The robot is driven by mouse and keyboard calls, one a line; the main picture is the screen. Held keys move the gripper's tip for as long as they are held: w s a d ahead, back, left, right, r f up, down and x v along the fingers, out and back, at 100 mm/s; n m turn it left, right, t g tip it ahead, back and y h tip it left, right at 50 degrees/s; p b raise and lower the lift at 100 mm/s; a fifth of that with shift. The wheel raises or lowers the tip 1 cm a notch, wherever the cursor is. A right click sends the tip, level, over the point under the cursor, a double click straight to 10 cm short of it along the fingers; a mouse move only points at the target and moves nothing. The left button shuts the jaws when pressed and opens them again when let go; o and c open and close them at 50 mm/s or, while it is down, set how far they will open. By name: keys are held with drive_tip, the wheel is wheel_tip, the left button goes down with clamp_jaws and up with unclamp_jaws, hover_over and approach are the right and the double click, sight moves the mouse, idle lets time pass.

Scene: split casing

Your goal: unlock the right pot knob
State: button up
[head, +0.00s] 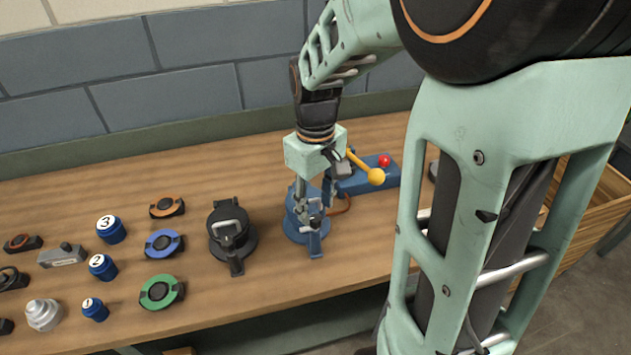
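The right pot (297,234) is blue and stands on the wooden table, with a clamp or latch part on its front side. My gripper (314,208) points down at the top of this pot, and its fingers overlap the lid area. The knob is hidden or too small to make out among the fingers. I cannot tell whether the fingers touch it or grip it. The left pot (232,240) is black, with a light handle on top and a latch at its front, and stands apart from my gripper.
A blue box (383,178) with a red button and a yellow-knobbed lever stands behind the right pot. Numbered blue canisters (111,230), coloured ring parts (162,291) and grey fittings (43,315) lie at left. A wooden crate (590,205) is at right.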

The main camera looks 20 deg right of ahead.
sight(316, 218)
wheel_tip(316, 218, up, 9)
idle(0.4)
